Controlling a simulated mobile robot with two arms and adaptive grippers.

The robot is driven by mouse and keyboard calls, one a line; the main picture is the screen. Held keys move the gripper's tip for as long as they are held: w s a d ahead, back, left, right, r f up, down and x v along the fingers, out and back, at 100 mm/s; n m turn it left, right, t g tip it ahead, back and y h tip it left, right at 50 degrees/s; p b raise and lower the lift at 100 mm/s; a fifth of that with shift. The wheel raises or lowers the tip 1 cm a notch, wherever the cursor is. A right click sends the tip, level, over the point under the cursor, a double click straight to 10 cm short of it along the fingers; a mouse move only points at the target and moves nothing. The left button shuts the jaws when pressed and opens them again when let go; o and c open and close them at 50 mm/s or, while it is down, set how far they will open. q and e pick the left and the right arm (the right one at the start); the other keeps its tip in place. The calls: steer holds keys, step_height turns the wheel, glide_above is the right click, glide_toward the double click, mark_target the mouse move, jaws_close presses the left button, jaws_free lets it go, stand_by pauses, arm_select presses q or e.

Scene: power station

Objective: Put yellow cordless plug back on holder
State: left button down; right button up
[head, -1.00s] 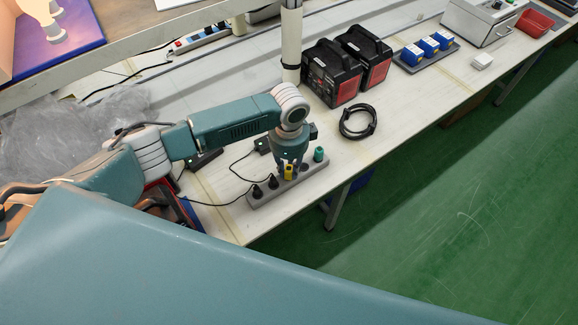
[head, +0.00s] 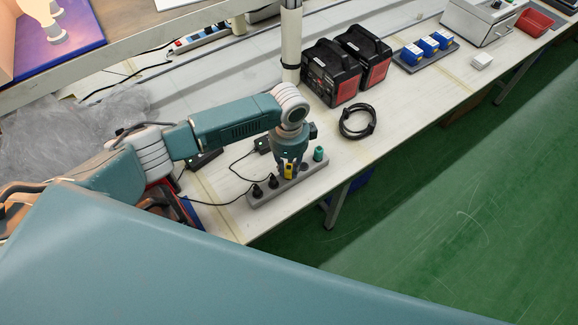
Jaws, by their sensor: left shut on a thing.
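The yellow cordless plug (head: 289,172) is at the grey holder strip (head: 259,198) near the table's front edge. My left gripper (head: 290,168) points down over the holder and is shut on the yellow plug. The plug looks upright, at or just above the holder; I cannot tell whether it is seated. Two black plugs (head: 273,181) with cords stand on the holder to its left. A green plug (head: 319,154) stands at its right end, with a dark empty-looking socket (head: 304,166) between. My right gripper is not in view.
A coiled black cable (head: 357,122) lies right of the holder. Two black-and-red power units (head: 333,75) stand behind it. A tray with several blue items (head: 413,55) and a red bin (head: 535,23) are farther right. A white post (head: 291,45) rises behind my left gripper.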

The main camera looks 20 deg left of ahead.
arm_select(q)
steer(key=c, duration=1.5)
jaws_free()
steer(key=shift+o, duration=0.2)
steer(key=shift+r, duration=0.25)
step_height(320, 180, up, 12)
steer(key=shift+f, duration=0.25)
steer(key=shift+s+f, duration=0.1)
